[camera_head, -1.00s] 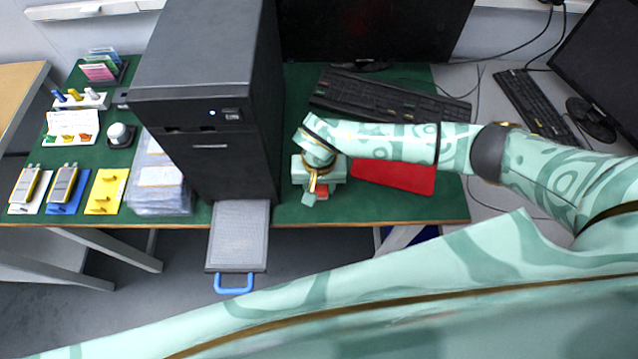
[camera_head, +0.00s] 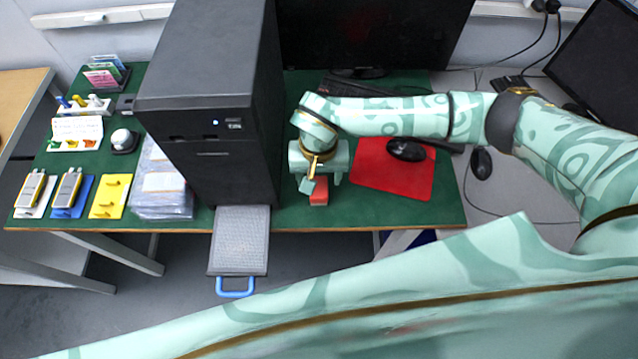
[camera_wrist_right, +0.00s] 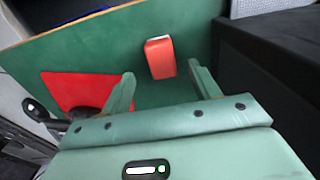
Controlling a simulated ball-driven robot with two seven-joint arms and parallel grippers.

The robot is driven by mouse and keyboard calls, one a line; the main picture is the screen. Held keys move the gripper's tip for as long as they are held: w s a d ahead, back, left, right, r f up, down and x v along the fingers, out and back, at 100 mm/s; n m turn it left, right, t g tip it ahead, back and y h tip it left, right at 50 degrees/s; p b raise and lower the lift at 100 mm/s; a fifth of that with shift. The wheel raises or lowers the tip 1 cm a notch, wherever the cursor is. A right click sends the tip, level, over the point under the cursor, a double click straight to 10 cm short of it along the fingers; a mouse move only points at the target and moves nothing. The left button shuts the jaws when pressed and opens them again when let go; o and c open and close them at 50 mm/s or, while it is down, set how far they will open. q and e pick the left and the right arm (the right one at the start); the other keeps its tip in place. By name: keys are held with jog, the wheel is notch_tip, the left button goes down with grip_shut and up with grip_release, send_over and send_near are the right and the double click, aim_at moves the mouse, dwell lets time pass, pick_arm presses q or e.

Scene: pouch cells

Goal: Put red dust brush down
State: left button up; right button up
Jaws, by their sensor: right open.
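The red dust brush (camera_head: 319,191) lies on the green table surface (camera_head: 345,210) near the front edge, right of the black tower. It also shows in the right wrist view (camera_wrist_right: 160,57), a red block with a paler end. My right gripper (camera_head: 318,184) is over the brush. In the right wrist view its two fingers (camera_wrist_right: 161,70) are spread wide, with the brush beyond and between their tips, touching neither. My left gripper is not in view.
A black tower (camera_head: 215,180) stands close on the left, with a grey drawer (camera_head: 238,240) with a blue handle out in front. A red mat (camera_head: 375,180) with a black mouse (camera_head: 406,150) lies to the right. A keyboard and monitor are behind.

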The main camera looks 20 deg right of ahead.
aim_at(319, 191)
notch_tip(319, 191, up, 5)
jog(key=shift+f, duration=0.2)
dwell(0.5)
